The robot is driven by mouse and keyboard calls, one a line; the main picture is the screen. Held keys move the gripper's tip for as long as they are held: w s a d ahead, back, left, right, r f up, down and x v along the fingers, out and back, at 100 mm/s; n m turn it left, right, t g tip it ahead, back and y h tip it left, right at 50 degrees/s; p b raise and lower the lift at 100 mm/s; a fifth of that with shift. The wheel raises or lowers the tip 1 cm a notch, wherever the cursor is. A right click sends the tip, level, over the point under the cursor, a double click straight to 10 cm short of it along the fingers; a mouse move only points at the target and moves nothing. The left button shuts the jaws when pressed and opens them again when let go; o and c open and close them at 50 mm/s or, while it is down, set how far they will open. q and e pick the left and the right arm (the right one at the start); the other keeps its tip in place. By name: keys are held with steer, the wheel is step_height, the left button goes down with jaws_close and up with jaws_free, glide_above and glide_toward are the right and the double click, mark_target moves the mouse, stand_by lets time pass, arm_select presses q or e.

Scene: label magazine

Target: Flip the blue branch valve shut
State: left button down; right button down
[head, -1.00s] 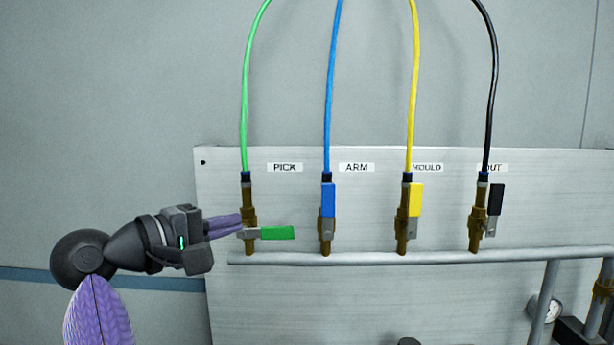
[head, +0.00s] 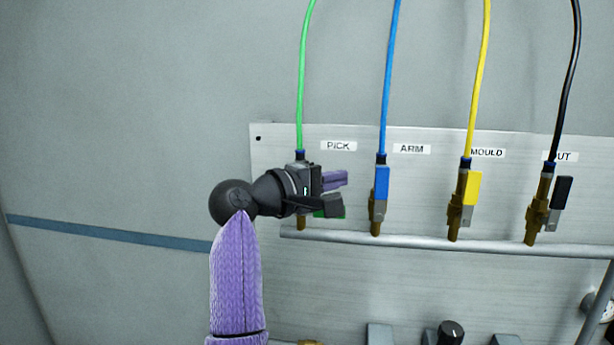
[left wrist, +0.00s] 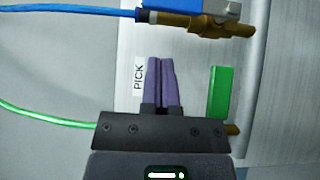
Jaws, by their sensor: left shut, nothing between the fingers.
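The blue branch valve has a blue lever (head: 381,184) standing upright along its brass body, in line with the blue hose (head: 386,90), beside the ARM label. My right gripper is not in view.
The green lever (left wrist: 219,92) is turned sideways, partly hidden behind my gripper in the head view. The yellow lever (head: 472,188) and black lever (head: 562,192) stand upright to the right. A grey pipe (head: 460,244) runs below the valves. Knobs (head: 451,333) sit lower down.

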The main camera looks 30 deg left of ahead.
mark_target(382, 183)
arm_select(q)
steer(key=d, duration=0.1)
steer(key=w+d, duration=0.1)
steer(key=d, duration=0.1)
steer(key=shift+d+p, duration=0.3)
steer(key=shift+p, duration=0.1)
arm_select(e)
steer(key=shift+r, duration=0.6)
